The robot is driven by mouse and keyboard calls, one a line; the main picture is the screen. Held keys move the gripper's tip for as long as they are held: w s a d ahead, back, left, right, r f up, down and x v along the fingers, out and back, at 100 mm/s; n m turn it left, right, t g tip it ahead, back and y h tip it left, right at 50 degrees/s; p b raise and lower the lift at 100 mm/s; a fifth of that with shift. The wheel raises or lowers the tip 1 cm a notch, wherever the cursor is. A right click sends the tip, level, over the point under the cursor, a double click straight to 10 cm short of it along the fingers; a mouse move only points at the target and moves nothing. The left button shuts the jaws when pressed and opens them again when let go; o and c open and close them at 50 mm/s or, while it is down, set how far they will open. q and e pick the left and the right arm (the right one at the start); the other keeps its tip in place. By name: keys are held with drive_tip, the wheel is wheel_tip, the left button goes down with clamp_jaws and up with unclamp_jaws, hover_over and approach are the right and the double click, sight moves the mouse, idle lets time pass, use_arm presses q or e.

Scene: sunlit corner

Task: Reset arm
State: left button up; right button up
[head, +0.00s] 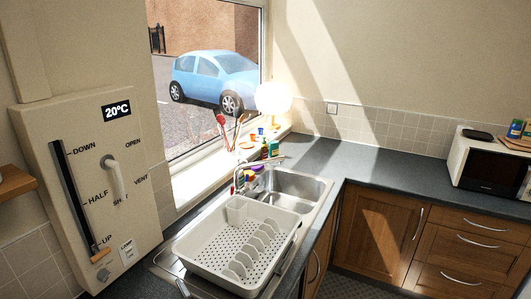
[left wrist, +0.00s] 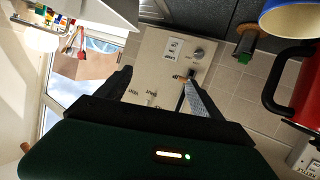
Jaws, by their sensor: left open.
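My left gripper (left wrist: 158,76) shows in the left wrist view with its two dark fingers spread apart and nothing seen between them. Its fingers point toward the beige control panel (left wrist: 150,75), which appears upside down there. The right finger ends close to the panel's slider handle (left wrist: 190,74); I cannot tell if they touch. In the head view the panel (head: 45,125) is on the left wall. Its slider handle (head: 100,254) sits at the bottom, near UP. A white lever (head: 117,180) hangs downward beside the OPEN, VENT and SHUT marks. Neither gripper shows in the head view.
A white dish rack (head: 193,254) stands on the drainer beside the sink (head: 300,186). A microwave (head: 485,165) is at the right. The dark worktop (head: 385,165) between them is clear. A red kettle (left wrist: 300,95) and a mug (left wrist: 290,20) show in the left wrist view.

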use_arm(q)
drive_tip(key=s+d+f+m+g+h+b, duration=0.1)
drive_tip(key=s+d+f+m+h, duration=0.1)
drive_tip(key=f, duration=0.3)
drive_tip(key=s+d+f+m+g+h+b, duration=0.2)
drive_tip(key=d+f+h, duration=0.1)
drive_tip(key=d+f, duration=0.1)
drive_tip(key=s+d+f+m+g+h+b, duration=0.1)
drive_tip(key=s+d+f+m+h+b, duration=0.1)
drive_tip(key=f, duration=0.3)
drive_tip(key=shift+s+d+f+h, duration=0.4)
drive_tip(key=shift+s+d+h, duration=0.15)
drive_tip(key=shift+h, duration=0.15)
drive_tip(key=s+a+f+m+g, duration=0.1)
drive_tip(key=s+f+g, duration=0.1)
drive_tip(key=s, duration=0.3)
drive_tip(key=s+a+f+m+g+b, duration=0.1)
drive_tip(key=s+a+f+g, duration=0.1)
drive_tip(key=s, duration=0.4)
drive_tip(key=shift+f+g, duration=0.65)
drive_tip(key=shift+g, duration=0.15)
use_arm(e)
wheel_tip(320, 180, down, 7)
drive_tip(key=d, duration=0.1)
drive_tip(key=shift+s+d, duration=0.15)
drive_tip(key=shift+s, duration=0.15)
use_arm(q)
drive_tip(key=shift+a, duration=0.25)
use_arm(e)
drive_tip(key=shift+a, duration=0.25)
